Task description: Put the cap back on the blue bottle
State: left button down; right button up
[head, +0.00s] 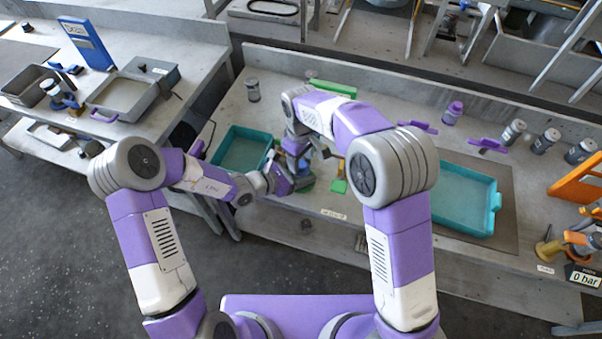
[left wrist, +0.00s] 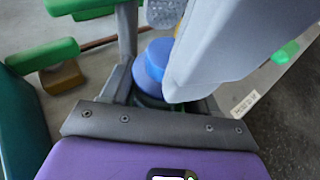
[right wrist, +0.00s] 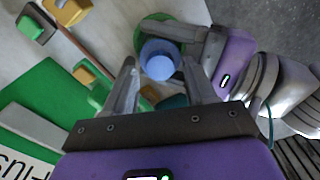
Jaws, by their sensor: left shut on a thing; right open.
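The blue bottle (right wrist: 160,62) shows in the right wrist view as a round blue body, seen from above, over a green round piece (right wrist: 150,32). My left gripper (head: 298,178) is shut on it from the side. In the left wrist view the blue bottle (left wrist: 152,68) sits between the fingers, partly hidden by a grey finger of my right gripper. My right gripper (right wrist: 160,85) is open, its fingers apart on either side just short of the bottle. I cannot make out a separate cap. In the head view my arms hide the bottle.
A teal tray (head: 228,168) lies left of the grippers and another teal tray (head: 497,202) lies right. Green and yellow pieces (head: 338,186) lie close by. Several bottles stand along the back right, with an orange rack (head: 575,182) at the far right.

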jog(key=shift+f, duration=0.65)
grip_shut()
jog(key=shift+m, duration=0.6)
jog(key=shift+o, duration=0.7)
grip_release()
notch_tip(320, 180, up, 12)
